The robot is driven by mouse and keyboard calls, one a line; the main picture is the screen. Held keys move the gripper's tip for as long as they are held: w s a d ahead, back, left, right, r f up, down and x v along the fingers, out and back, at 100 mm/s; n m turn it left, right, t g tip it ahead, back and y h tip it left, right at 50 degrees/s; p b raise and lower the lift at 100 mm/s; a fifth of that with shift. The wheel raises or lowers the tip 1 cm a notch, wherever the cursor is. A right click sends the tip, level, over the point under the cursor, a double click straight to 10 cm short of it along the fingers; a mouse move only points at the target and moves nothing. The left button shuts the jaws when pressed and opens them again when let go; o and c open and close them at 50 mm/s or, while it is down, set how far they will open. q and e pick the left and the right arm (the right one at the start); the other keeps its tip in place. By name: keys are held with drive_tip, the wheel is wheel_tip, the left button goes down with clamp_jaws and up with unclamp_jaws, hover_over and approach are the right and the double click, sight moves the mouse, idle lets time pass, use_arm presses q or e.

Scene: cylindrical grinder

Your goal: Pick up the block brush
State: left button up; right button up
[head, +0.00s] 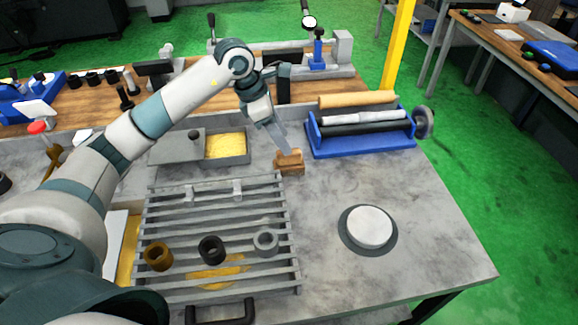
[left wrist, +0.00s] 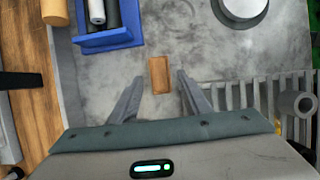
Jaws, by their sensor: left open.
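The block brush (head: 289,163) is a small brown wooden block on the grey table, just right of the slatted rack's back corner. In the left wrist view the brush (left wrist: 159,75) lies flat, beyond and between the fingertips. My left gripper (head: 287,150) reaches down over the brush; in the head view its fingers overlap the brush's top edge. In the left wrist view the left gripper (left wrist: 158,82) has its two fingers apart, with a gap on each side of the brush. I cannot tell how high the fingers are above the table. My right gripper is not in view.
A blue roller stand (head: 361,143) stands close right of the brush. A slatted metal rack (head: 165,209) with several ring-shaped parts lies in front left. A grey tray (head: 238,160) with yellow contents is behind left. A round white disc (head: 369,226) lies at right, with clear table around it.

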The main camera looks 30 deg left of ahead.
sight(289, 161)
use_arm(q)
drive_tip(key=shift+w+d+f, duration=0.15)
drive_tip(key=shift+d+f, duration=0.1)
drive_tip(key=shift+f, duration=0.4)
drive_tip(key=shift+a+b+x, duration=0.15)
drive_tip(key=shift+b+x, duration=0.3)
drive_tip(key=shift+x, duration=0.85)
drive_tip(key=shift+a+b+x, duration=0.15)
drive_tip(key=shift+b+x, duration=0.3)
drive_tip(key=shift+x, duration=0.9)
drive_tip(key=shift+c, duration=0.4)
clamp_jaws()
